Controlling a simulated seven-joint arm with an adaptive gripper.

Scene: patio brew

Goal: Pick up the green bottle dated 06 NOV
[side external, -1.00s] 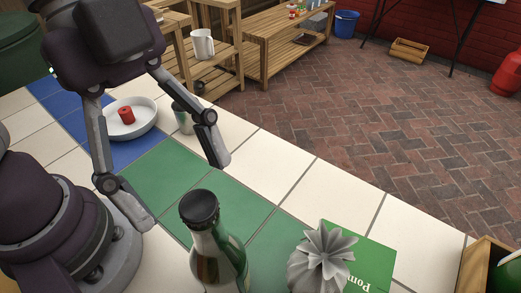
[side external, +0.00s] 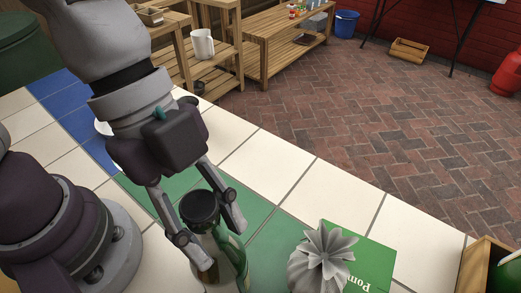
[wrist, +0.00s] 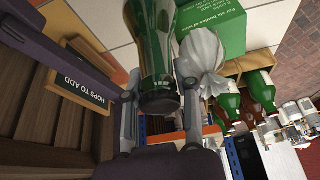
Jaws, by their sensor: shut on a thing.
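A green bottle (side external: 236,258) with a dark cap (side external: 200,208) and a pale label stands near the front of the tiled counter in the side external view. My gripper (side external: 222,242) comes down over it, one finger on each side of its upper part, shut on it. In the wrist view the bottle (wrist: 150,45) shows between the fingers of my gripper (wrist: 160,112), cap end nearest the camera. I cannot read any date on the label. Its base is cut off in the side external view.
A grey fluted object (side external: 322,260) stands close right of the bottle, beside a green printed box (side external: 370,258). The wrist view shows more green bottles (wrist: 262,90) and a "HOPS TO ADD" sign (wrist: 82,86). White tiles (side external: 320,195) behind the bottle are clear.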

